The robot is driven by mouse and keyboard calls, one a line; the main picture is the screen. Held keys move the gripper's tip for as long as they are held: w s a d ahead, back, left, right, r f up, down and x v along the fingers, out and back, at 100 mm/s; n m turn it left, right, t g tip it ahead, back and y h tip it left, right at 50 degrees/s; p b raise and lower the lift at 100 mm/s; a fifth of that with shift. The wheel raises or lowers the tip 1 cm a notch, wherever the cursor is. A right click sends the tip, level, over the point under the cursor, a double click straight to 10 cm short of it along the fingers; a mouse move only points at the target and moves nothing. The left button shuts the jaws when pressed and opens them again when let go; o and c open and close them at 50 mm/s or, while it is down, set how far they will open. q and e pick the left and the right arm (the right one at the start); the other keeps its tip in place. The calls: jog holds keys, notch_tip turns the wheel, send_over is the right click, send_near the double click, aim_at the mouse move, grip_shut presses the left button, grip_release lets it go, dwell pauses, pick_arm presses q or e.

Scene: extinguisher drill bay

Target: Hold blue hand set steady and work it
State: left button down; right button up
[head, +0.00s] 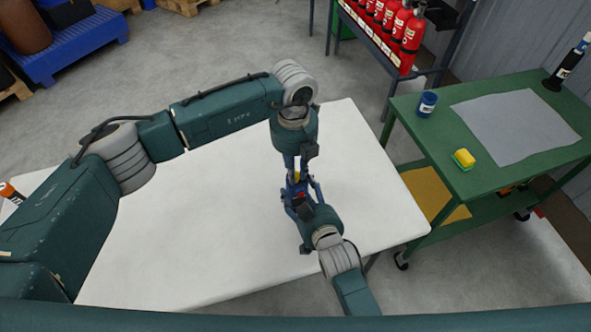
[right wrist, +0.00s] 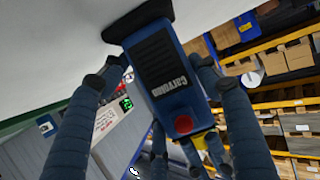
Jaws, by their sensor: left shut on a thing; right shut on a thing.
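The blue hand set (right wrist: 168,70) has a black ribbed panel, white lettering, a red button (right wrist: 184,124) and a wide black foot. In the right wrist view its foot is against the white table, so it appears to stand upright. My right gripper (right wrist: 148,73) is shut on its body, one finger on each side. My left gripper (head: 296,173) comes down from above and is shut at its upper end, by a yellow part (right wrist: 199,141). In the head view my grippers hide most of the hand set.
The white table (head: 215,215) is mostly clear. Several red extinguishers (head: 409,45) stand at the back. An orange-topped item (head: 10,192) is at far left.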

pick_arm(q)
jog(key=m, duration=0.4)
jog(key=shift+r+m, duration=0.1)
jog(key=shift+m, duration=0.2)
jog(key=m, duration=0.9)
jog(key=shift+w, duration=0.1)
jog(key=m, duration=0.4)
jog(key=shift+m, duration=0.4)
pick_arm(e)
jog(key=shift+f, duration=0.1)
pick_arm(q)
jog(key=c, duration=1.7)
grip_release()
jog(key=shift+o, duration=0.2)
